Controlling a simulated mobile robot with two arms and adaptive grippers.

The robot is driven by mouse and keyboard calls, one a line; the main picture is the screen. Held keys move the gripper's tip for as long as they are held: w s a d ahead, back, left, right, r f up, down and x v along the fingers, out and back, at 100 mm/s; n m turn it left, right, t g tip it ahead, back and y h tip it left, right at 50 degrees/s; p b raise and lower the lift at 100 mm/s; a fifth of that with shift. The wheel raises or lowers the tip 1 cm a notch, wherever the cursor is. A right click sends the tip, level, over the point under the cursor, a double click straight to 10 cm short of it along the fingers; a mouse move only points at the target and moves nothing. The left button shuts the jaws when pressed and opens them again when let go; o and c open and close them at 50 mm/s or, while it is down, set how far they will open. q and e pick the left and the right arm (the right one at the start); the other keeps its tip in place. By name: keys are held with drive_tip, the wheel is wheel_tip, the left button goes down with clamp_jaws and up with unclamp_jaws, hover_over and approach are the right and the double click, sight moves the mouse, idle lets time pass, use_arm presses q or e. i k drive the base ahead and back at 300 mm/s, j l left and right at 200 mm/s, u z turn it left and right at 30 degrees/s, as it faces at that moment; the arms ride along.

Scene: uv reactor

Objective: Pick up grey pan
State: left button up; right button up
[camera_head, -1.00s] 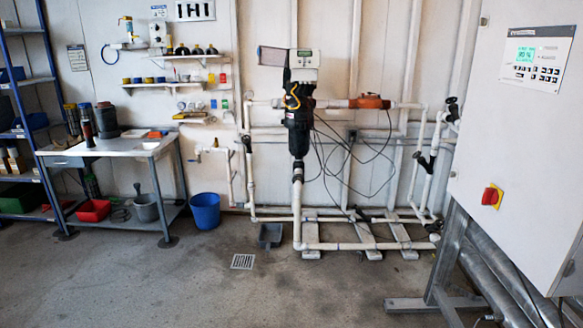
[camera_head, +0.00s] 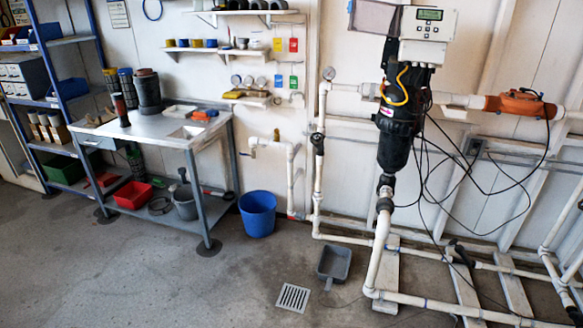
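The grey pan (camera_head: 335,264) lies on the concrete floor, right of the blue bucket and beside the white pipes. It looks like a shallow, open scoop with its short handle toward me. Nothing touches it from above. Neither of my grippers shows in the head view.
A floor drain grate (camera_head: 293,298) is just in front of the pan. A blue bucket (camera_head: 257,222) and a metal workbench (camera_head: 150,137) stand to the left. White pipes (camera_head: 372,270) on low supports run close to the pan's right. The floor at front left is clear.

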sight(333, 266)
drive_tip(key=i+j, duration=0.1)
drive_tip(key=i, duration=0.4)
drive_tip(key=i+j+z, duration=0.1)
drive_tip(key=i, duration=0.35)
drive_tip(key=i+j, duration=0.1)
drive_tip(key=i, duration=0.4)
drive_tip(key=z, duration=0.05)
